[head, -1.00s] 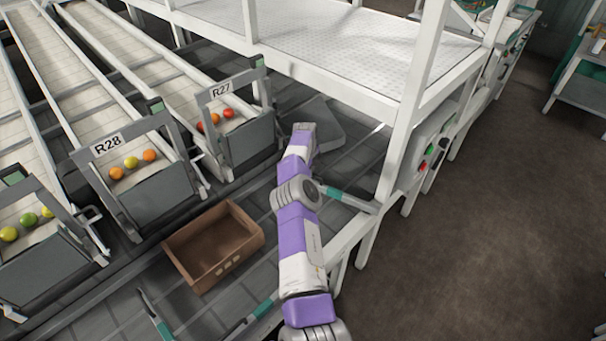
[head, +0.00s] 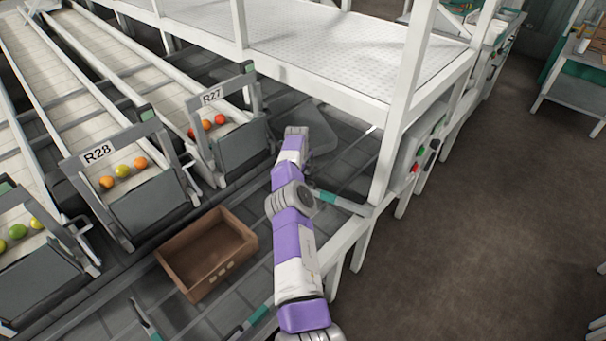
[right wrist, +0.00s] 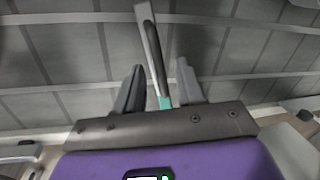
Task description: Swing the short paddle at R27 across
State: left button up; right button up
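The R27 sign (head: 212,97) stands on a grey frame at the end of a chute lane. A paddle with a teal part (head: 328,197) lies over the belt edge, just right of my right arm, low and right of R27. In the head view my right gripper is hidden behind its own purple and white arm. In the right wrist view my right gripper (right wrist: 160,88) is open, its two fingers apart. A grey bar with a teal part (right wrist: 152,45) runs between and beyond them; I cannot tell whether they touch it. My left gripper is not in view.
A brown crate (head: 207,262) sits on the dark belt in front of the R28 chute (head: 97,153). More teal-marked bars (head: 257,316) lie at the belt's near edge. A white post (head: 405,110) and button panel stand right of my arm.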

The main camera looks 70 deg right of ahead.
notch_tip(320, 180, up, 7)
jog(key=a+p, duration=0.1)
jog(key=p, duration=0.1)
jog(key=shift+a+r, duration=0.2)
jog(key=shift+a, duration=0.05)
jog(key=shift+c, duration=0.3)
jog(key=shift+w+p, duration=0.15)
jog(key=shift+p, duration=0.2)
jog(key=shift+c, duration=1.3)
jog(key=shift+w+d+f+n, duration=0.15)
jog(key=shift+w+f+n, duration=0.15)
jog(key=shift+w+n, duration=0.1)
jog(key=shift+c, duration=1.2)
jog(key=w+f+n+t+h+p, duration=0.1)
jog(key=n+p, duration=0.1)
jog(key=w+f+n+h+p, duration=0.2)
jog(key=w+f+n+t+h+p, duration=0.1)
jog(key=w+p, duration=0.1)
jog(key=shift+w+d+f+n+t, duration=0.2)
jog(key=shift+w+n+t, duration=0.1)
jog(key=shift+n, duration=0.1)
grip_shut()
jog(key=s+a+f+n+g+h, duration=0.3)
jog(key=s+a+n+h, duration=0.3)
jog(key=a+n+h, duration=0.45)
jog(key=s+d+f+b, duration=0.1)
jog(key=d, duration=0.7)
jog(key=shift+s+f+n+g+y, duration=0.2)
jog(key=shift+f+n+g+y, duration=0.1)
jog(key=shift+n+g+y, duration=0.15)
